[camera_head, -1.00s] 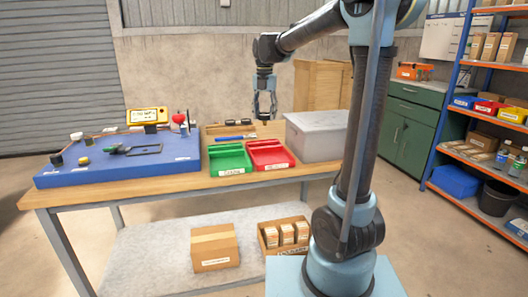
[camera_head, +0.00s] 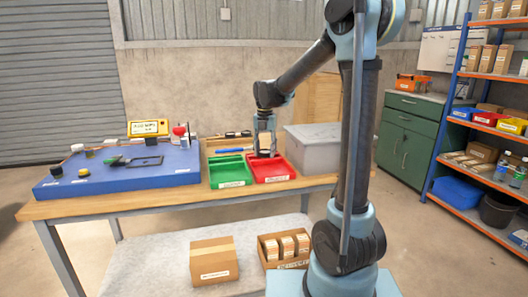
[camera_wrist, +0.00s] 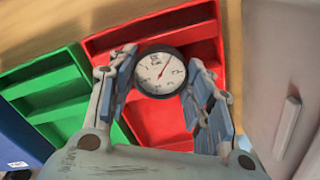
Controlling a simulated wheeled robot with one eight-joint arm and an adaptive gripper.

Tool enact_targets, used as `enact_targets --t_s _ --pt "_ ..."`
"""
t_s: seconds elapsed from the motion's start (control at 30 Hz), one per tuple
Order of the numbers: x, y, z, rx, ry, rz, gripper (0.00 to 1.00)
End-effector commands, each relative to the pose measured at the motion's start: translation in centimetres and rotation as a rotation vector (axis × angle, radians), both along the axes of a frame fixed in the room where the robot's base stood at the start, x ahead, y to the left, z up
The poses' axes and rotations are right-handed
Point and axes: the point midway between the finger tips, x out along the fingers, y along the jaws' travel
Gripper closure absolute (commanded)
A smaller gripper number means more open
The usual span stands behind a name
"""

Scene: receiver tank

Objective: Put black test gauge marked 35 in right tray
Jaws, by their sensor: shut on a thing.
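A round gauge (camera_wrist: 160,74) with a black rim, white face and red needle shows in the wrist view. My gripper (camera_head: 264,152) is shut on it, one finger on each side. The number on its face is too blurred to read. The red tray (camera_head: 287,172) is the right one of two trays on the bench, and it fills the middle of the wrist view (camera_wrist: 208,30). My gripper is at the red tray, with the gauge over its inside. I cannot tell whether the gauge touches the floor of the tray.
A green tray (camera_head: 229,184) stands directly left of the red one. A grey lidded bin (camera_head: 312,158) stands close on the right. A blue board (camera_head: 110,182) with several fittings and a yellow display (camera_head: 148,128) is at the left. Tools lie behind the trays.

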Motion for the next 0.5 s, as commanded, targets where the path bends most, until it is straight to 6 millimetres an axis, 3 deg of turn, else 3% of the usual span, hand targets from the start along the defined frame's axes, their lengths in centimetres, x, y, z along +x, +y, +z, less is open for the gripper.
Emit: enact_targets --t_s 0.27,0.3,0.37,0.5 --pt "0.01 0.06 -0.18 0.000 0.000 0.001 1.00" --pt "0.01 0.07 -0.14 0.000 0.000 0.001 0.44" --pt "0.00 0.08 -0.14 0.000 0.000 0.001 0.33" --pt "-0.01 0.12 -0.13 0.000 0.000 0.001 0.33"
